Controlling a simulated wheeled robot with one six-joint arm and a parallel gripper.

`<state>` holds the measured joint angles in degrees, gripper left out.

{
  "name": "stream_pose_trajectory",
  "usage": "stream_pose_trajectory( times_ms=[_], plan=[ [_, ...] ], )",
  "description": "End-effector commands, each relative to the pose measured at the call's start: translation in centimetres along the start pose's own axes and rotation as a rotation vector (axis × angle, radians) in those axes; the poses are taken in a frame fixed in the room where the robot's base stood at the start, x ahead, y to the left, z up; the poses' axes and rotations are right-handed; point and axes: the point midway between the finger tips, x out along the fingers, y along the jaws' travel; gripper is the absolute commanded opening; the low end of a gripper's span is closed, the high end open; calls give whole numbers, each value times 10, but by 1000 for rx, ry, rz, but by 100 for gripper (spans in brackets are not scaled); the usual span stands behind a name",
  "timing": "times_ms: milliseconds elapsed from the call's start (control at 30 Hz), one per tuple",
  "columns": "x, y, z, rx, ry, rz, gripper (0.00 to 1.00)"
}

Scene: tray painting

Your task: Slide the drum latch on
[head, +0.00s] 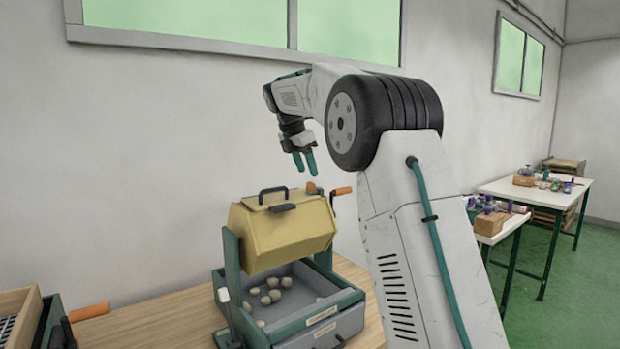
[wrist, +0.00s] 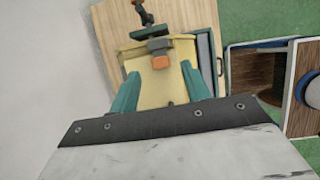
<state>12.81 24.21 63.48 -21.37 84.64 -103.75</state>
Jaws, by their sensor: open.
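The yellow drum (head: 285,238) hangs in a dark green frame over a grey tray. Its top carries a black handle (head: 272,193) and a dark latch-like piece (head: 283,208). A small orange piece (head: 311,187) shows at the drum's upper right. My gripper (head: 307,170) is open and empty above the drum, teal fingers pointing down. In the wrist view, the yellow drum (wrist: 158,92) lies beyond the spread fingers, with a dark grey piece (wrist: 159,44) and an orange piece (wrist: 161,62) on it. The latch's exact position cannot be told.
The grey tray (head: 310,282) under the drum holds several pale balls. An orange-handled crank (head: 340,191) sticks out at the drum's right. A wooden box (head: 18,312) and another orange handle (head: 90,312) stand at left. The wall is close behind; laden white tables stand at right.

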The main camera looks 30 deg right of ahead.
Motion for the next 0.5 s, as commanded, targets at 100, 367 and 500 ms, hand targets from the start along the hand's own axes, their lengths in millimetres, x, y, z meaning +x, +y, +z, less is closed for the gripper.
stream_pose_trajectory(
  times_ms=[100, 367, 500],
  plan=[
    [-17, 1, 0, 0, -1, 2, 47],
    [-29, 0, 0, 0, 0, -1, 47],
    [-28, 0, 0, 0, 0, -1, 47]
  ],
)
